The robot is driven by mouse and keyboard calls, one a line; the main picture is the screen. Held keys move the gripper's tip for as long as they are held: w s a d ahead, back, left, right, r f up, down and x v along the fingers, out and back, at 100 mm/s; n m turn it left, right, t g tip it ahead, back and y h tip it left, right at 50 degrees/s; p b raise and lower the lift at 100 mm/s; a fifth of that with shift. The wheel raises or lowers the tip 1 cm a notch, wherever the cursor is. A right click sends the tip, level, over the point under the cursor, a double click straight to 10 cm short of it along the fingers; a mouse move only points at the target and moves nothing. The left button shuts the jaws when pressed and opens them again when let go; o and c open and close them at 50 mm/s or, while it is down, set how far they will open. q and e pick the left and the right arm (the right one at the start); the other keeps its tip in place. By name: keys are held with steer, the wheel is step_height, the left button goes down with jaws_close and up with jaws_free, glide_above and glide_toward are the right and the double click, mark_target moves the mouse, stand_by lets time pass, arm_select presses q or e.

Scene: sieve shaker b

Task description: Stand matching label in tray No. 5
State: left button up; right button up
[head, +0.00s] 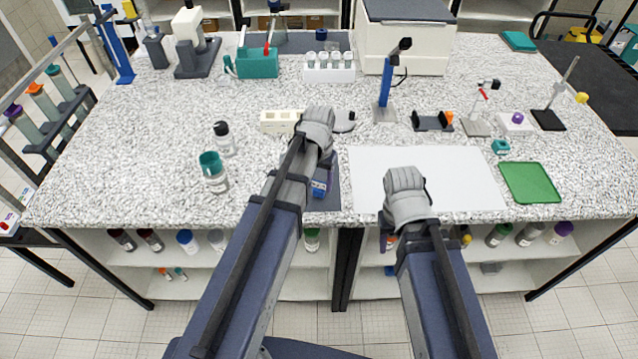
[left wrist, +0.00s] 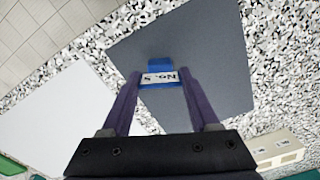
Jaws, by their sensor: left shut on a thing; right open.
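My left gripper (head: 321,181) is over the dark grey mat (head: 331,200). In the left wrist view its purple fingers (left wrist: 160,77) are shut on a blue label (left wrist: 159,65) with a white face reading "No. 5". The label is above the dark grey mat, and I cannot tell whether it touches it. It shows as a small blue piece (head: 319,188) in the head view. A cream holder (head: 280,121) with openings stands behind; its small tags (left wrist: 287,157) are unreadable. My right gripper (head: 388,240) is low at the table's front edge, open, its fingertips mostly hidden.
A white sheet (head: 460,180) lies right of the mat, with a green tray (head: 530,182) beyond it. Bottles (head: 214,174) stand to the left. A blue stand (head: 384,98) and a white tube rack (head: 329,70) are behind. The left part of the table is largely clear.

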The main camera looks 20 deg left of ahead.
mark_target(319, 181)
arm_select(q)
step_height(319, 181, up, 10)
steer(key=p, duration=0.9)
step_height(319, 181, down, 7)
steer(key=b, duration=0.6)
steer(key=shift+r, duration=0.25)
